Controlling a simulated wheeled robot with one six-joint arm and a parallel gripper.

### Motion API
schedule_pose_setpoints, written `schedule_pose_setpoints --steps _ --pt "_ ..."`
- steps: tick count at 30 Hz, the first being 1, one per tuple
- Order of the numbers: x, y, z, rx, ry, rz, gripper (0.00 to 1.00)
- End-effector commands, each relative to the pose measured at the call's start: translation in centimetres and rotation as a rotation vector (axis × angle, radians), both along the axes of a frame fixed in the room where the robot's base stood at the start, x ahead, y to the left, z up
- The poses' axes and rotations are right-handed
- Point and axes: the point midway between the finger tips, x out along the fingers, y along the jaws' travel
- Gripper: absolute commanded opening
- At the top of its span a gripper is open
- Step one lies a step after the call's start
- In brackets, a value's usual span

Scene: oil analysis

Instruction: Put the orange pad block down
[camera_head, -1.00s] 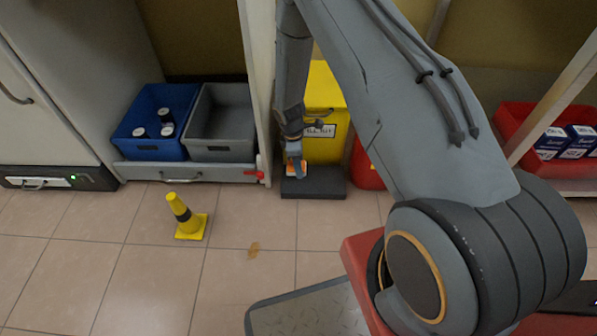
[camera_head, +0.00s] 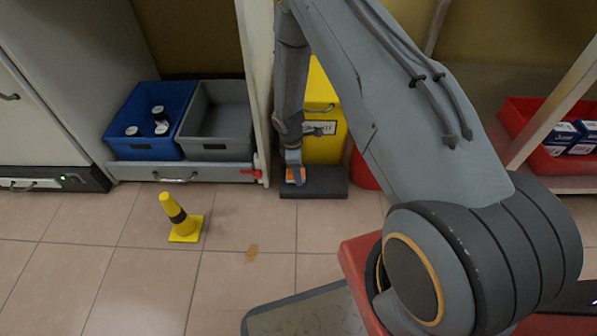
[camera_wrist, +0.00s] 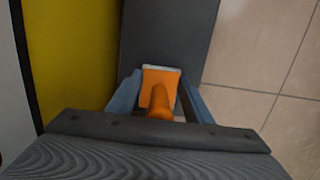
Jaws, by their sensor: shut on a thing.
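The orange pad block (camera_wrist: 160,88) sits between the fingers of my gripper (camera_wrist: 158,98) in the wrist view, with a pale edge at its far side and an orange handle-like part toward me. In the head view the orange block (camera_head: 291,180) shows small at the end of my gripper (camera_head: 294,177). My gripper is shut on it, over the left part of a dark grey slab (camera_head: 325,185) on the floor. The slab also fills the upper middle of the wrist view (camera_wrist: 165,35). I cannot tell whether the block touches the slab.
A yellow bin (camera_head: 322,146) stands behind the slab, with a red container (camera_head: 362,170) at its right. A white post (camera_head: 257,90) is close on the left. Blue (camera_head: 145,150) and grey (camera_head: 215,150) bins sit farther left.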

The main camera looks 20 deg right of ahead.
Motion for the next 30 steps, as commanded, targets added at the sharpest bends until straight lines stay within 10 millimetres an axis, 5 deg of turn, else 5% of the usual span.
schedule_pose_setpoints --steps 13,14,17,30 --pt "0.0 0.0 -1.4 0.003 -0.002 0.001 0.11" --pt "0.0 0.0 -1.5 0.003 -0.002 0.001 0.48" --pt "0.0 0.0 -1.5 0.003 -0.002 0.000 0.65" --pt "-0.4 0.5 -1.6 0.002 0.004 0.003 0.65"
